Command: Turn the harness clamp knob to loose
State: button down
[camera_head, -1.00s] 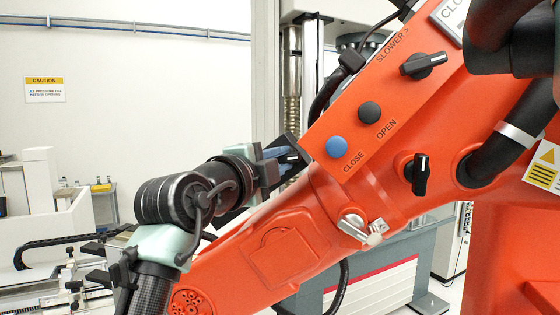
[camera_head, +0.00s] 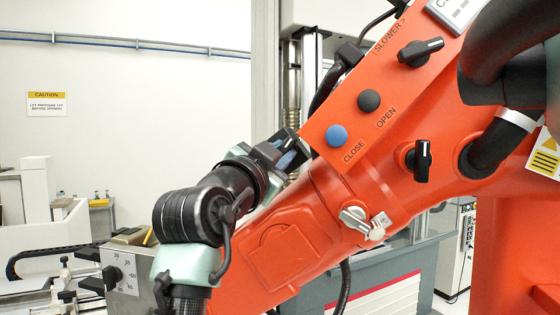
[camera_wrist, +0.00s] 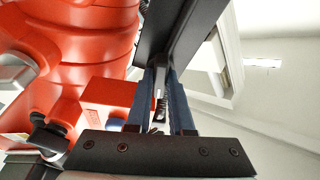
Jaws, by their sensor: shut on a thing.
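My gripper (camera_head: 287,155) is at the left edge of the orange control panel. Its blue fingers show in the wrist view (camera_wrist: 167,105) and are close together, on a black bar-shaped piece (camera_wrist: 180,35), which looks like the harness clamp knob. In the head view only part of this piece shows, beside the panel edge, and its mount is hidden. No label or loose mark for it can be read. My arm comes up to it from the lower left.
The orange machine (camera_head: 285,245) fills the right side. A silver key-like lever (camera_head: 355,217) sticks out below. Thick black hoses (camera_head: 495,150) run at the right.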

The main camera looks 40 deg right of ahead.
jog(key=n+t, duration=0.1)
jog(key=n, duration=0.2)
jog(key=n+t+y+p, duration=0.1)
jog(key=n, duration=0.3)
jog(key=n+t, duration=0.1)
jog(key=n, duration=0.3)
jog(key=shift+s+d+t+y, duration=0.15)
jog(key=shift+t+y, duration=0.15)
jog(key=shift+n+t+y+p, duration=0.4)
jog(key=shift+n+p, duration=0.35)
jog(key=shift+n, duration=1.25)
jog(key=c, duration=0.8)
grip_release()
jog(key=shift+f, duration=0.1)
